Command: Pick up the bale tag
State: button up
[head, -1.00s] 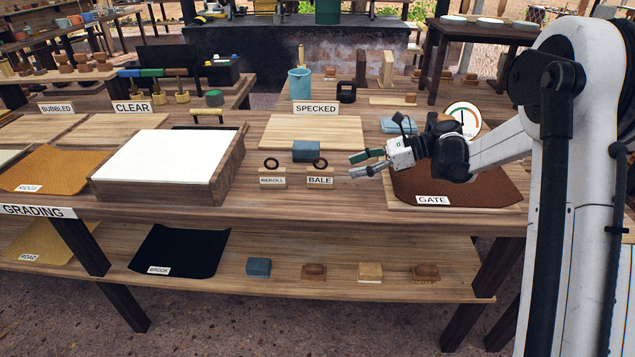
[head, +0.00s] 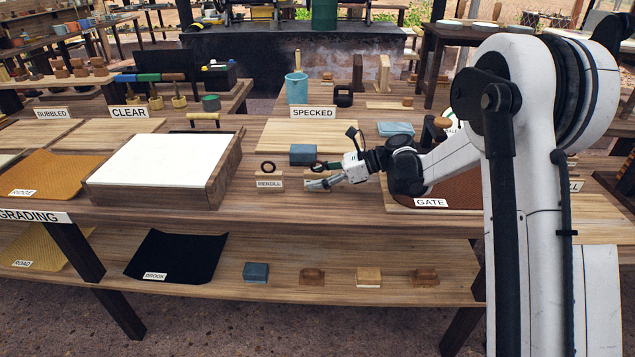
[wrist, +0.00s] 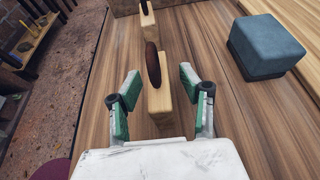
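The bale tag is a small pale wooden block with a dark upright ring on top. In the wrist view the tag (wrist: 160,103) appears between my gripper's two green-padded fingers, with a gap on each side. My gripper (wrist: 158,80) is open and empty. In the head view my gripper (head: 318,179) is at the bench front and hides most of the tag, including its label. I cannot tell exactly how far the fingers reach down beside the block.
A similar tag with a ring, the reroll tag (head: 269,184), stands to the left. A blue-grey block (head: 303,154) sits just behind; it also shows in the wrist view (wrist: 265,46). A white-topped wooden box (head: 160,158) stands further left. A brown sheet (head: 455,192) lies to the right.

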jog(key=x, duration=0.2)
jog(key=shift+a+f, duration=0.1)
jog(key=shift+a, duration=0.3)
grip_shut()
